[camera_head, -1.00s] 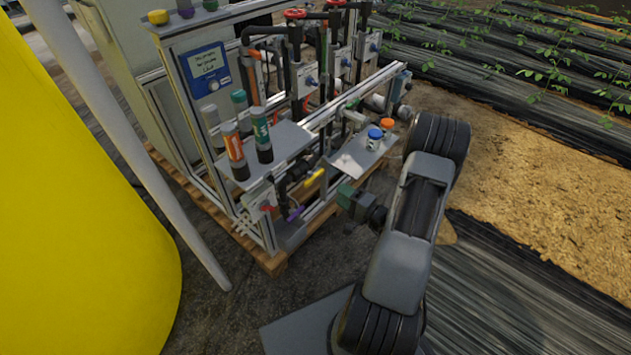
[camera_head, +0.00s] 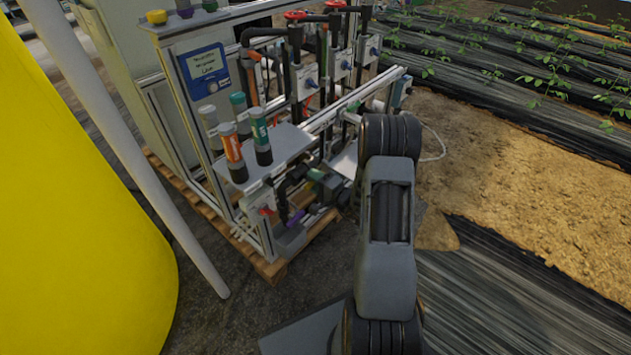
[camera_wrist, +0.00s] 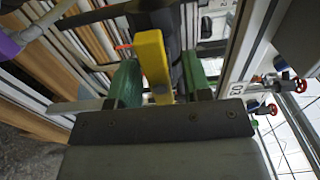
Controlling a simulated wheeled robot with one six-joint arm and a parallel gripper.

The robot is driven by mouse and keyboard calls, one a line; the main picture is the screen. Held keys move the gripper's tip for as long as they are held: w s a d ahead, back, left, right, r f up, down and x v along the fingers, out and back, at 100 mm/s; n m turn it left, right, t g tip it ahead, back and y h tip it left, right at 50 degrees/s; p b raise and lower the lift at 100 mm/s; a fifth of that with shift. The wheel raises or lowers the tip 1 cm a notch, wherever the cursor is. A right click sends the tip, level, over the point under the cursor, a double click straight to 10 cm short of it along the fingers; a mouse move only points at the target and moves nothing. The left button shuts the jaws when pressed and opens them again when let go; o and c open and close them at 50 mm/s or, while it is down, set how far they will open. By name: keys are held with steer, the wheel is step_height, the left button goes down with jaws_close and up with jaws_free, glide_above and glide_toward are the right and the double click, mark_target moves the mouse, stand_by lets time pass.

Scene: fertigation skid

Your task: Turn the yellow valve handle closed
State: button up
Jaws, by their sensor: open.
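The yellow valve handle (camera_wrist: 153,66) stands between the two green fingers of my gripper (camera_wrist: 160,85) in the wrist view. The fingers are apart, one on each side of the handle, with a gap on the left and a smaller one on the right. The handle's lower end is close to the dark gripper body. A dark pipe runs behind the handle. In the head view my gripper (camera_head: 325,183) is at the lower front of the skid, and the yellow handle is hidden there behind it.
A purple handle (camera_head: 296,217) is left of my gripper, also at the wrist view's upper left (camera_wrist: 8,44). A shelf (camera_head: 285,143) with several capped bottles is above left. Frame rails (camera_wrist: 245,45) run close on the right, with small red knobs (camera_wrist: 300,85) beyond.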

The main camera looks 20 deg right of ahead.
steer(key=shift+c, duration=0.2)
jaws_close()
stand_by(0.3)
steer(key=m, duration=0.4)
steer(key=shift+p, duration=0.3)
steer(key=m+p, duration=0.1)
steer(key=m, duration=0.4)
steer(key=shift+r, duration=0.1)
steer(key=m+p, duration=0.1)
steer(key=m, duration=0.3)
steer(key=shift+p, duration=0.4)
steer(key=m+p, duration=0.1)
steer(key=m, duration=0.3)
steer(key=shift+p, duration=0.3)
steer(key=shift+m, duration=0.5)
